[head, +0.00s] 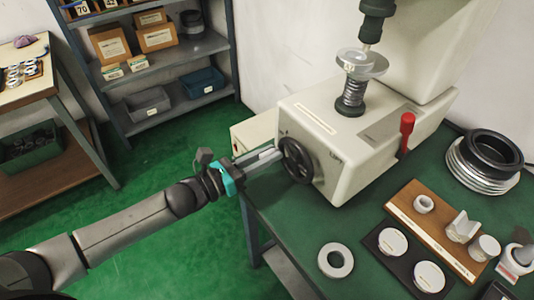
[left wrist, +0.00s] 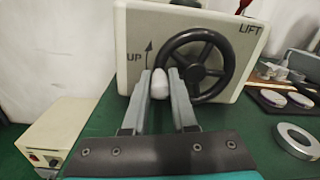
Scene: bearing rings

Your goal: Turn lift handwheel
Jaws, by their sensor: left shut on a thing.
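The black lift handwheel (head: 297,160) is on the left end face of a cream machine (head: 340,135) standing on the green-topped bench. In the left wrist view, the handwheel (left wrist: 184,49) has spokes, with "UP" and a curved arrow to its left and "LIFT" at upper right. A pale knob (left wrist: 160,82) sits at its lower left rim. My left gripper (head: 270,155) reaches in from the left; in the left wrist view, its grey fingers (left wrist: 159,94) are on either side of the knob, shut on it. My right gripper is out of view.
A loose ring (head: 325,262) lies on the bench in front of the machine. A wooden block with parts (head: 400,208), a dark tray with pale discs and stacked rings (head: 455,172) are to the right. A red-handled lever (head: 407,124) is on the machine. Shelves stand behind left.

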